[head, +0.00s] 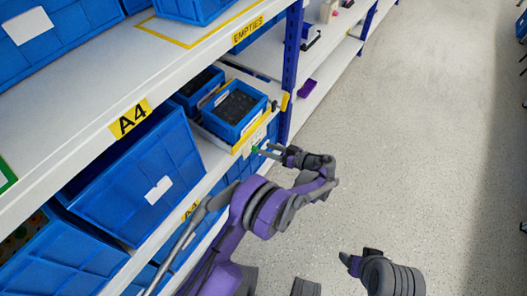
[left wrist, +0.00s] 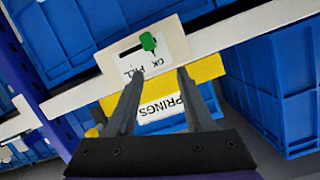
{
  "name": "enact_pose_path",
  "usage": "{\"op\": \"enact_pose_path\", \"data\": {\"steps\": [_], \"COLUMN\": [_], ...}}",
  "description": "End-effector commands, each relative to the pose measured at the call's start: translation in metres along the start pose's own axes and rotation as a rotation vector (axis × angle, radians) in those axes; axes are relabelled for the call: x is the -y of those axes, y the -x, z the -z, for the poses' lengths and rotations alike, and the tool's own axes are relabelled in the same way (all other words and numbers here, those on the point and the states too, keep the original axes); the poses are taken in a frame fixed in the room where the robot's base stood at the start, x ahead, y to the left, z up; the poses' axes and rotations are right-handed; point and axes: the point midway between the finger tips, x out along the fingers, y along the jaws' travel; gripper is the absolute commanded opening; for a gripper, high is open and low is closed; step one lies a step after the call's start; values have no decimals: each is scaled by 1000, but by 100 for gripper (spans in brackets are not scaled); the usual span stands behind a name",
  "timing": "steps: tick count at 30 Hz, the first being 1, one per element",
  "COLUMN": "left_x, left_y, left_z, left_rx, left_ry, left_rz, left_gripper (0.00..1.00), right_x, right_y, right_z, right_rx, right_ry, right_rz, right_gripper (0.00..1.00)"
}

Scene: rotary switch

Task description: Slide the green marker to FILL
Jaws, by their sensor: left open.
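The green marker (left wrist: 148,42) sits at the right part of a short dark slot in a pale card (left wrist: 170,28) in the left wrist view. The card's print appears upside down, with "OK" below the marker and "FILL" further left, partly covered by a finger. In the head view the marker (head: 254,149) is a small green spot on the shelf edge. My left gripper (left wrist: 159,73) is open and empty, its fingertips just short of the card, apart from the marker. It also shows in the head view (head: 266,151). My right arm's end (head: 346,259) shows at the bottom; its jaws are unclear.
A yellow "SPRINGS" label plate (left wrist: 205,69) lies behind the fingers. Blue bins (head: 236,106) stand on the shelf above the card, and a large blue bin (head: 140,180) stands to the left. A blue shelf post (head: 290,60) rises nearby. The floor (head: 420,150) at right is clear.

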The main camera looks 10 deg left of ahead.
Motion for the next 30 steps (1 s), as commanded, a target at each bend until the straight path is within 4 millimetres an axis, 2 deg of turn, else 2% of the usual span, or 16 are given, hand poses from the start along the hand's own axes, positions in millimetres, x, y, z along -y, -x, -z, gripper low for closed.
{"op": "enact_pose_path", "data": {"steps": [1,6,9,14,17,30], "left_x": [-8,-19,-20,-19,-18,-12], "left_y": [8,29,37,40,31,-44], "left_z": [-12,-44,-57,-64,-62,-41], "left_rx": [-49,-194,-248,-282,-284,-281], "left_ry": [50,216,279,320,323,321], "left_rz": [7,28,28,30,31,31], "left_gripper": [52,52,52,52,52,52], "right_x": [0,0,0,0,0,0], "right_y": [4,9,11,11,10,2], "right_z": [1,2,3,3,2,0], "right_rx": [-1,-3,-3,-3,-3,0], "right_ry": [0,0,0,0,0,0], "right_rz": [0,0,0,0,0,0], "right_gripper": [68,68,68,68,68,68]}}
